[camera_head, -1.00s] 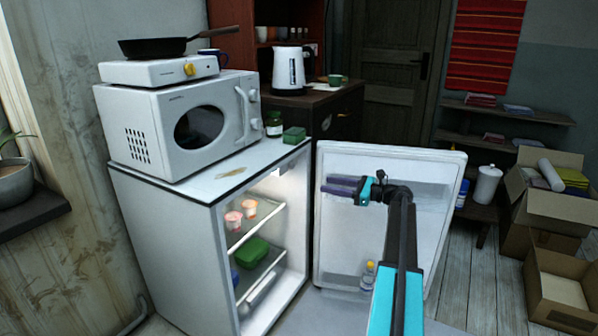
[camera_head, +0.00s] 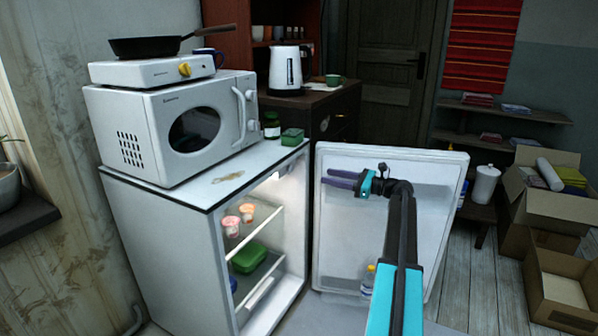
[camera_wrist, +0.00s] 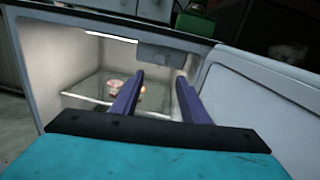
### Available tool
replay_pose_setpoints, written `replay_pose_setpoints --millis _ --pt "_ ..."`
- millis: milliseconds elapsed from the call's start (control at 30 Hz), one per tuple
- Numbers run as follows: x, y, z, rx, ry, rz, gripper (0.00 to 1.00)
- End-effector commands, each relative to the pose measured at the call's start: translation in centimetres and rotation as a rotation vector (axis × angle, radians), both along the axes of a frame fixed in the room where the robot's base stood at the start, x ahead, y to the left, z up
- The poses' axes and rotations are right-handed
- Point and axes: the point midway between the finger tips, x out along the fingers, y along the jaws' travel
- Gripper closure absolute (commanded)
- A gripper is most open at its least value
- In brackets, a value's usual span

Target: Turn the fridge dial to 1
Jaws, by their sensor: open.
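The small white fridge (camera_head: 150,235) stands with its door (camera_head: 335,225) swung open to the right and its inside lit. In the head view my gripper (camera_head: 326,179) is in front of the open door, with its purple fingers pointing left toward the fridge opening. In the wrist view my gripper (camera_wrist: 160,82) is open and empty, with a gap between the fingers. A grey box (camera_wrist: 160,56) is under the fridge ceiling, beyond the fingertips; it also shows in the head view (camera_head: 285,168). No dial markings can be read.
Pink-topped cups (camera_head: 231,225) and a green container (camera_head: 249,258) sit on the fridge shelves. A microwave (camera_head: 185,125) stands on top, with a hotplate (camera_head: 150,70) and pan above it. Cardboard boxes (camera_head: 555,240) are at the right.

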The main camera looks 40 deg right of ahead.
Motion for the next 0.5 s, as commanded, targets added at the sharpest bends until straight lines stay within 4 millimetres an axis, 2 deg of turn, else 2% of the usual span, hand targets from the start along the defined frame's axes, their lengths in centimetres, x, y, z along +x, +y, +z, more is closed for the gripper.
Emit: replay_pose_setpoints --millis 267,500 --pt "0.4 0.1 -0.1 0.000 0.000 -0.001 0.59" --pt "2.3 1.2 -0.2 0.000 0.000 -0.001 0.59"
